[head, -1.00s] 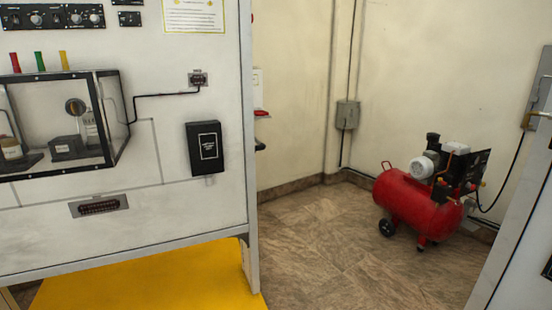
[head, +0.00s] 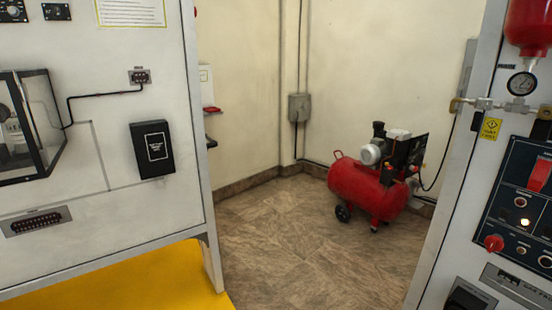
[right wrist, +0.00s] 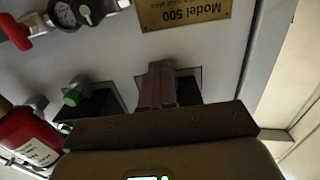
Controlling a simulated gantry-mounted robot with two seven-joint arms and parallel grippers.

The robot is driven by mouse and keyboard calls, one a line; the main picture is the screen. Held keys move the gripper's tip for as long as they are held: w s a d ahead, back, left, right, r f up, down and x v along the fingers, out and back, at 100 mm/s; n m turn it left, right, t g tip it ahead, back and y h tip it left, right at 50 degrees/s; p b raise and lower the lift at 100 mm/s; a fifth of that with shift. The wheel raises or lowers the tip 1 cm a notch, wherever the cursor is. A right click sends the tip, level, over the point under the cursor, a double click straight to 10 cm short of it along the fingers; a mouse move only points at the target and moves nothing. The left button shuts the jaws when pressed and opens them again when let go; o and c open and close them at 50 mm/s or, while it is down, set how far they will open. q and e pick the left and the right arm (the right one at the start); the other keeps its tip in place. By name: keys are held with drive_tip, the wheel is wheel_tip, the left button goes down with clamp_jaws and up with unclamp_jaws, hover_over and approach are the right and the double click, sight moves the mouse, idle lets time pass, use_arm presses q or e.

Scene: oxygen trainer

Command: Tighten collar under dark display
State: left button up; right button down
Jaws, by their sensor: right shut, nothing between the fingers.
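My right gripper (right wrist: 157,88) is shut and empty in the right wrist view, with its fingers close together in front of a pale panel. Dark square recesses sit behind and beside the fingers; I cannot tell whether the fingers touch anything. A green-ended fitting (right wrist: 70,97) sticks out left of the fingers. No collar under a dark display can be made out for certain. My left gripper is in neither view, and my right gripper is not in the head view.
The right panel (head: 440,240) carries a pressure gauge (head: 522,84), a red switch (head: 540,175) and a red knob (head: 494,243). A red compressor (head: 365,187) stands on the floor between the panels. A "Model 500" plate (right wrist: 185,12) appears upside down. Open floor lies between the panels.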

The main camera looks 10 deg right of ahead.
drive_tip(key=shift+w+a+r, duration=0.15)
drive_tip(key=shift+w+r, duration=0.1)
drive_tip(key=shift+w, duration=0.05)
drive_tip(key=shift+w+a+f, duration=0.15)
drive_tip(key=shift+w+f, duration=0.3)
drive_tip(key=shift+w, duration=0.1)
drive_tip(key=shift+a, duration=0.1)
drive_tip(key=p+v, duration=0.2)
drive_tip(key=v, duration=0.4)
drive_tip(key=shift+s, duration=0.15)
drive_tip(key=shift+f+p, duration=0.15)
drive_tip(key=shift+p, duration=0.15)
